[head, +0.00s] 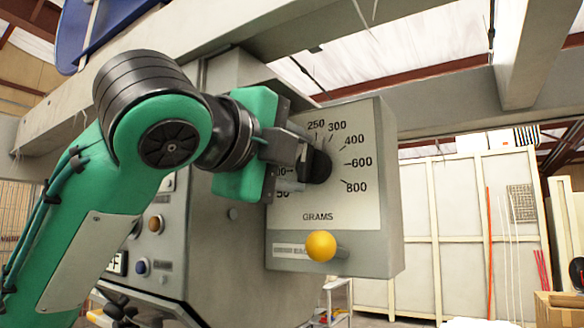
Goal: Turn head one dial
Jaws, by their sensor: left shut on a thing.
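The dial is a black knob (321,166) in the middle of a pale panel (350,215) marked GRAMS. Printed marks around it read 250, 300, 400, 600 and 800; lower marks on its left are partly covered by my gripper. My left gripper (304,162) comes in from the left and is shut on the knob. The knob's pointer is hidden, so its setting cannot be read. My right gripper is not in view.
A yellow ball-ended knob (321,245) sticks out below the dial. A grey cabinet with buttons (155,224) stands left of the panel, behind my arm. Grey beams (300,35) cross overhead. A cardboard box (558,310) is at the far right.

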